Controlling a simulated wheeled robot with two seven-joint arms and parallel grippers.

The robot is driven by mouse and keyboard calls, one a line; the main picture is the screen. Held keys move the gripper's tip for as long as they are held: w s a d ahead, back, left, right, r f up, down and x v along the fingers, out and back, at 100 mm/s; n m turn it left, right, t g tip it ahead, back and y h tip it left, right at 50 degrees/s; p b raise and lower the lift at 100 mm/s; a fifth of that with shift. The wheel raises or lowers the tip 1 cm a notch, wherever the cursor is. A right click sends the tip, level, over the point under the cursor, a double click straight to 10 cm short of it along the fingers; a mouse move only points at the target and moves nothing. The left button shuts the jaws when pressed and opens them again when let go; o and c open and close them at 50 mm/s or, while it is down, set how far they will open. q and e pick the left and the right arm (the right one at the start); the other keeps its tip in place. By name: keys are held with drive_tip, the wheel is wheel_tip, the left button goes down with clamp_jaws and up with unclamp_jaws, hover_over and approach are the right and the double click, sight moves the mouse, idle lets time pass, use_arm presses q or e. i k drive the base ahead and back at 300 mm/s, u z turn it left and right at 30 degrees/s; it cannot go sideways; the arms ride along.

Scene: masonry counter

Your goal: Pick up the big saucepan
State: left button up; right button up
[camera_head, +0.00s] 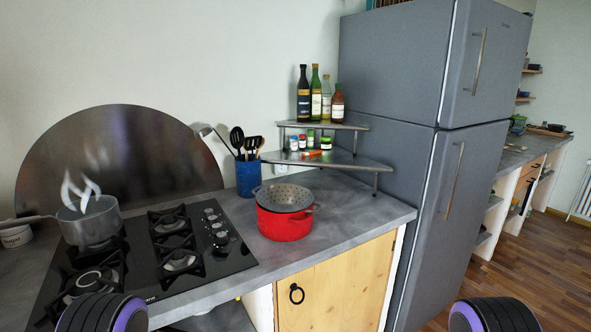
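A grey metal saucepan (90,222) sits on the back-left burner of the black gas hob, with white steam-like wisps above it. Its long handle points left toward the picture's edge. It is the only long-handled pan I can see, and no second saucepan shows for comparing size. My grippers are both out of view. Only dark rounded parts with purple rings, which look like my arms, show at the bottom left and bottom right.
The black hob (222,262) has several burners. A red pot (284,224) with a metal colander on top stands right of it. A blue utensil holder (249,178), a corner shelf (330,162) with bottles and a grey fridge (425,120) stand behind and right.

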sight(102, 220)
drive_tip(key=u, duration=1.35)
